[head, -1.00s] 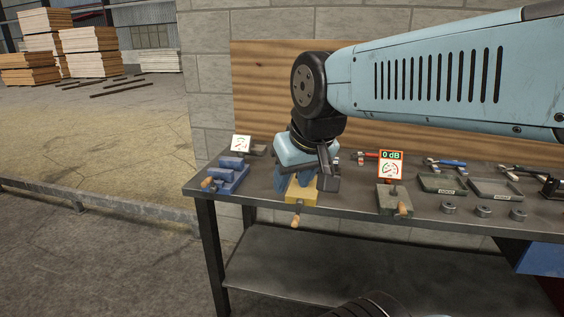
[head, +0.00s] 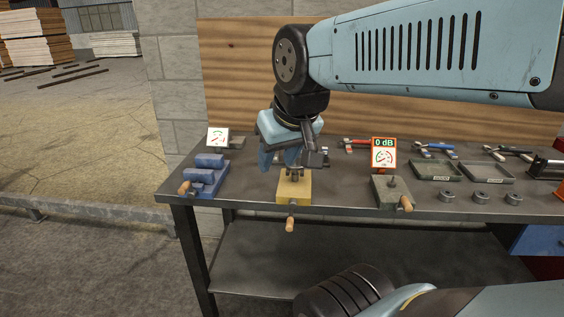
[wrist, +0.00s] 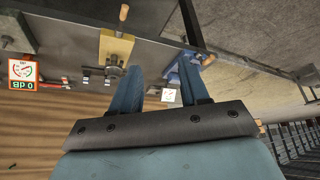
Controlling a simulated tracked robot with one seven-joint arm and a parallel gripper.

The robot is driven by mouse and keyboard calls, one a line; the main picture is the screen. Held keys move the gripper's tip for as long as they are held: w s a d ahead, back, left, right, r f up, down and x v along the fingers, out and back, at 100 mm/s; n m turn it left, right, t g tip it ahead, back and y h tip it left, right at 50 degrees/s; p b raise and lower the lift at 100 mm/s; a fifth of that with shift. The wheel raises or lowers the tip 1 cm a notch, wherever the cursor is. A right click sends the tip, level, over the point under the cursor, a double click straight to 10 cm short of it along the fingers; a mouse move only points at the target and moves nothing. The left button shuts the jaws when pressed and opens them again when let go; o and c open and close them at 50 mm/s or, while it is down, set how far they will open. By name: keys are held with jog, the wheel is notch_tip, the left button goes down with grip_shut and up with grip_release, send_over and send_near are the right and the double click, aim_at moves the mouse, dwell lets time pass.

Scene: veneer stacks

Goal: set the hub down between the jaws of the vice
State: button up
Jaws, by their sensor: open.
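A yellow vice (head: 294,194) with a wooden handle stands at the middle of the bench's front edge; it also shows in the wrist view (wrist: 116,47). A small dark piece (head: 294,174), which looks like a hub, is at the yellow vice's jaws; whether it is seated between them I cannot tell. It seems to show in the wrist view (wrist: 114,69) too. My gripper (head: 280,164) is open and empty, just behind and left of that piece. In the wrist view the blue fingers (wrist: 160,64) are spread apart, with nothing between them.
A blue vice (head: 205,177) stands to the left and a grey vice (head: 391,190) to the right, near a 0 dB sign (head: 383,155). Several grey rings (head: 481,197) line the front right. Trays (head: 436,171) and tools lie behind them. A wooden board (head: 235,75) backs the bench.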

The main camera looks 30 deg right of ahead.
jog(key=shift+o, duration=0.8)
jog(key=shift+w+r, duration=0.1)
jog(key=shift+w, duration=0.05)
jog(key=o, duration=0.8)
jog(key=w+d, duration=0.2)
jog(key=w, duration=0.2)
jog(key=w+d+r+g, duration=0.1)
jog(key=w+d, duration=0.2)
jog(key=w, duration=0.1)
jog(key=w+d+n+g, duration=0.1)
jog(key=w+d, duration=0.1)
jog(key=w, duration=0.2)
jog(key=shift+w+d+r, duration=0.2)
jog(key=shift+w+d, duration=0.05)
jog(key=shift+d, duration=0.1)
jog(key=shift+c, duration=0.2)
jog(key=w+d+f+n+g, duration=0.15)
jog(key=w+d+f, duration=0.35)
jog(key=w+d, duration=0.7)
jog(key=shift+w+a+f, duration=0.1)
jog(key=shift+w+f, duration=0.05)
jog(key=shift+f, duration=2.15)
jog(key=shift+w+f, duration=0.15)
jog(key=shift+f, duration=2.1)
jog(key=shift+w+a+f, duration=0.1)
jog(key=shift+w+f, duration=0.05)
jog(key=shift+f, duration=2.15)
